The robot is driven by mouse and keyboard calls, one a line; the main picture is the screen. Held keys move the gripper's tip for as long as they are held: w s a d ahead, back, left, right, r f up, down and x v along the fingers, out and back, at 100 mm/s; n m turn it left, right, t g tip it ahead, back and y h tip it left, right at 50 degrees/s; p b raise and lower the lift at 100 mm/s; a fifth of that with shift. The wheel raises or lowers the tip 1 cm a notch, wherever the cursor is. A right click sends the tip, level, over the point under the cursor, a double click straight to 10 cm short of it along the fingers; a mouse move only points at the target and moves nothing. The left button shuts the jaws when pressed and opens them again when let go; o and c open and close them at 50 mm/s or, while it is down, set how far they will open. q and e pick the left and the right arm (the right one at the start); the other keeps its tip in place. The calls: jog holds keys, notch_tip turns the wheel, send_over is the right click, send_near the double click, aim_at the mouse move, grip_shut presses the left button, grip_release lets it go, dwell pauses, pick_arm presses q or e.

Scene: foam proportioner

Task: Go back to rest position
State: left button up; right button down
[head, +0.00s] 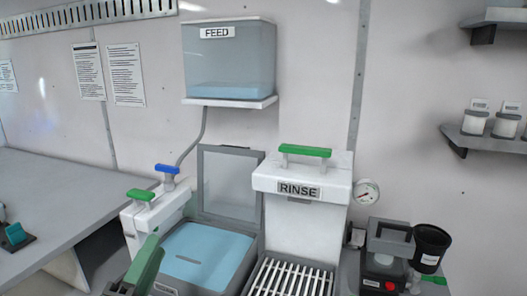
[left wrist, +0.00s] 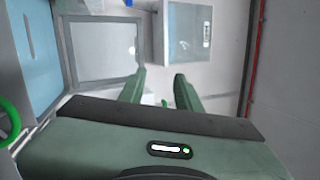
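My left gripper (head: 145,267) shows as a green shape at the lower edge of the head view, in front of the blue-filled basin (head: 205,252). In the left wrist view its two green fingers (left wrist: 159,80) stand apart with nothing between them, so it is open and empty. The basin's grey lid (head: 230,182) stands open behind it, and also shows in the left wrist view (left wrist: 103,50). My right gripper is in neither view.
The white RINSE unit (head: 305,215) with a green handle stands right of the basin, above a slatted rack (head: 290,280). White posts with a green handle (head: 141,195) and a blue handle (head: 167,169) stand left. The FEED tank (head: 230,65) hangs above. A black cup (head: 430,245) is at right.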

pick_arm(q)
jog(key=s+a+f+n+g+y, duration=0.1)
jog(key=a+f+n+g+y, duration=0.2)
jog(key=f+n, duration=0.25)
jog(key=s+a+f+n+g+y, duration=0.1)
jog(key=a+f+n+g+y, duration=0.15)
jog(key=f+n, duration=0.35)
jog(key=s+d+f+n+g, duration=0.1)
jog(key=s+f+n+g, duration=0.15)
jog(key=s+f, duration=0.35)
jog(key=s+f+n+g, duration=0.2)
jog(key=s+f+g, duration=0.2)
jog(key=f, duration=0.5)
jog(key=s+d+f+n+g+h, duration=0.1)
jog(key=s+d+f+n+g, duration=0.15)
jog(key=s, duration=0.35)
jog(key=s+d+f+n+g+h, duration=0.1)
jog(key=s+d+f+g, duration=0.1)
jog(key=s+f+g, duration=0.3)
notch_tip(320, 180, down, 25)
jog(key=s, duration=0.3)
jog(key=s+a+f, duration=0.2)
jog(key=s+f, duration=1.4)
jog(key=shift+a+g, duration=0.25)
jog(key=shift+g, duration=0.2)
jog(key=shift+s+f+m, duration=0.1)
jog(key=shift+m, duration=0.15)
